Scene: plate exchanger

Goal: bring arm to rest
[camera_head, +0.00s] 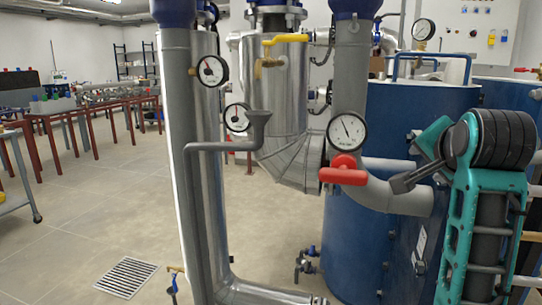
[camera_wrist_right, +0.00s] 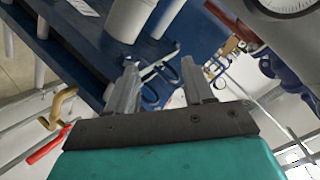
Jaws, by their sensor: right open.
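My right arm, teal and black, comes in at the right of the head view. Its gripper (camera_head: 402,184) points left toward the red valve handle (camera_head: 343,170) on the grey pipe, with a visible gap between them in the picture. In the right wrist view the two grey fingers (camera_wrist_right: 160,82) stand apart with nothing between them, so the gripper is open and empty. The side-on head view hides the gap between the fingers. My left arm and gripper are not in view.
A blue tank (camera_head: 362,245) stands behind my right gripper. A pressure gauge (camera_head: 347,131) sits above the red handle. Vertical grey pipes (camera_head: 180,130) and a yellow-handled valve (camera_head: 284,40) stand left of it. Open floor (camera_head: 90,215) lies at left, with red-legged tables (camera_head: 98,108) beyond.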

